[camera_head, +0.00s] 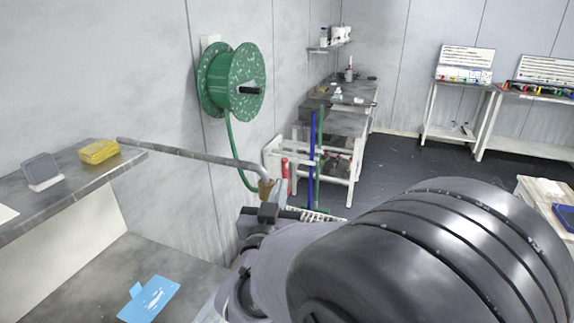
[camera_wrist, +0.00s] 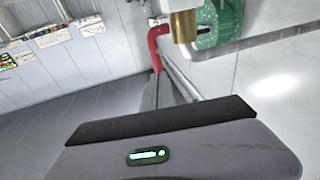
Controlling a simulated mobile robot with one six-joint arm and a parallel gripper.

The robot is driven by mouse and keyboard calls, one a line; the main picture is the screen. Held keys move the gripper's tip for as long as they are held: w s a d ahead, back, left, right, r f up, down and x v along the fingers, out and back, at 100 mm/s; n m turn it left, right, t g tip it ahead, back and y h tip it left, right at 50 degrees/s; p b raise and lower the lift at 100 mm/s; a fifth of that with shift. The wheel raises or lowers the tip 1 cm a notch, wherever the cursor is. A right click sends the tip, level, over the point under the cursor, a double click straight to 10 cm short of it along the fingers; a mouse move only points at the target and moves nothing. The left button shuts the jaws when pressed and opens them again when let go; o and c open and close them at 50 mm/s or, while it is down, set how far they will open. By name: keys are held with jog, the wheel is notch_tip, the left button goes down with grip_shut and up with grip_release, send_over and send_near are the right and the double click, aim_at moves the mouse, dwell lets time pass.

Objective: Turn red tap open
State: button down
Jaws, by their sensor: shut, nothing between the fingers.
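The red tap's lever (camera_wrist: 155,46) shows in the wrist view as a bent red handle beside the brass tap body (camera_wrist: 184,25). In the head view the brass body (camera_head: 266,188) sits at the end of a grey pipe, and the red lever (camera_head: 285,170) stands just to its right, roughly upright. My gripper (camera_head: 277,193) is shut and empty, close to the brass body and just below the lever. I cannot tell whether it touches either. In the wrist view the lever and brass body lie beyond my gripper's dark front edge.
The grey pipe (camera_head: 190,153) runs from the wall shelf (camera_head: 60,200) to the tap. A green hose reel (camera_head: 232,82) hangs on the wall behind. A workbench (camera_head: 340,118) stands farther back, with blue and green poles in front of it.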

aim_at(285, 173)
jog(key=shift+w+d+r, duration=0.1)
jog(key=shift+w, duration=0.75)
jog(key=shift+w+d+r+g+p, duration=0.15)
jog(key=shift+w+r+g+p, duration=0.45)
jog(key=shift+p, duration=0.5)
jog(key=shift+r+p, duration=0.1)
jog(key=shift+p, duration=0.25)
jog(key=shift+f, duration=0.2)
